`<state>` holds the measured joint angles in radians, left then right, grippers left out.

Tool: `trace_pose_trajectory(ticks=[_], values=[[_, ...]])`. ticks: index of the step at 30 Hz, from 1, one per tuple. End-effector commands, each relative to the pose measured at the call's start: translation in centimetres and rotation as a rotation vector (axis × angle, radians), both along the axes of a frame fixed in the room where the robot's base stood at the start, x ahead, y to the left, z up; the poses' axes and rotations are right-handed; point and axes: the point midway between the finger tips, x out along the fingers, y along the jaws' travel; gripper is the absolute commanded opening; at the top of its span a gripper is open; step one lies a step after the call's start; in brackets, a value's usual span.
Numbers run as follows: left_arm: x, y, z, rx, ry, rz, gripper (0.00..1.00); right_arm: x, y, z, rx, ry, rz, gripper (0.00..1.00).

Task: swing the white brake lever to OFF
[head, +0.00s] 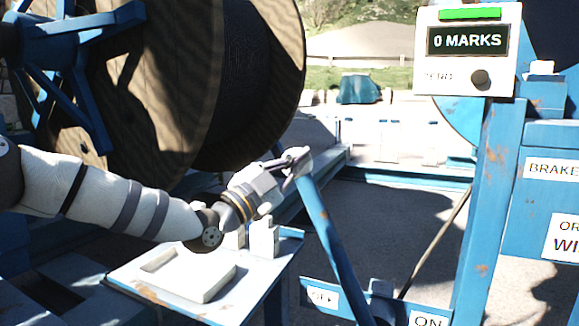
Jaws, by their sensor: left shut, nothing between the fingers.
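A slanted blue bar (327,226) rises from the lower middle toward the upper left, with a pale end (298,155) at its top. It looks like the brake lever, though its shaft shows blue and only its top pale. An OFF label (323,297) sits left of its lower part and an ON label (428,319) to the right. My left gripper (291,170) is shut with nothing between its fingers, at the bar's top. It overlaps the pale end; I cannot tell whether they touch. My right gripper is out of view.
A large wooden cable reel (160,80) stands behind my left arm. A blue-edged tray (131,284) with pale blocks lies below the gripper. A counter box (466,55) reading 0 MARKS tops a blue post (487,200). A BRAKE sign (552,168) is at the right.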

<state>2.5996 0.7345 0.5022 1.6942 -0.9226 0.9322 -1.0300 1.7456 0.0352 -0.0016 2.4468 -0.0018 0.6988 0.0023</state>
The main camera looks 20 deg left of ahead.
Motion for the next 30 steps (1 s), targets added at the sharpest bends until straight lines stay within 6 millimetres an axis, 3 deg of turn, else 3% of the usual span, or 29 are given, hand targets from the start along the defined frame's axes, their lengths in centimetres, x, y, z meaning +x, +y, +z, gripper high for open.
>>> trace_pose_trajectory(ticks=[3, 9, 24, 26, 29, 30], values=[[-2.0, 0.7, -0.3, 0.000, -0.004, -0.003, 0.00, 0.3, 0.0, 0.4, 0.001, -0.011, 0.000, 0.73], [-3.6, 1.3, -1.1, 0.002, -0.006, -0.004, 0.00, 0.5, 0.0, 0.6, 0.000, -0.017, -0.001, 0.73], [-3.8, 1.1, -1.6, -0.001, 0.007, -0.010, 0.00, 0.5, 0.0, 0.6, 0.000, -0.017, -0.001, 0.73], [-3.8, 0.4, -3.3, -0.016, 0.065, -0.025, 0.00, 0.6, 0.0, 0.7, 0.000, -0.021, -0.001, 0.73], [-4.5, -2.1, -10.0, -0.082, 0.289, -0.070, 0.00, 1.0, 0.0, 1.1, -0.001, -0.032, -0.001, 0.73], [-5.3, -3.2, -13.7, -0.118, 0.411, -0.085, 0.00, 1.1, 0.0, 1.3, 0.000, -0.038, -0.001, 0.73]])
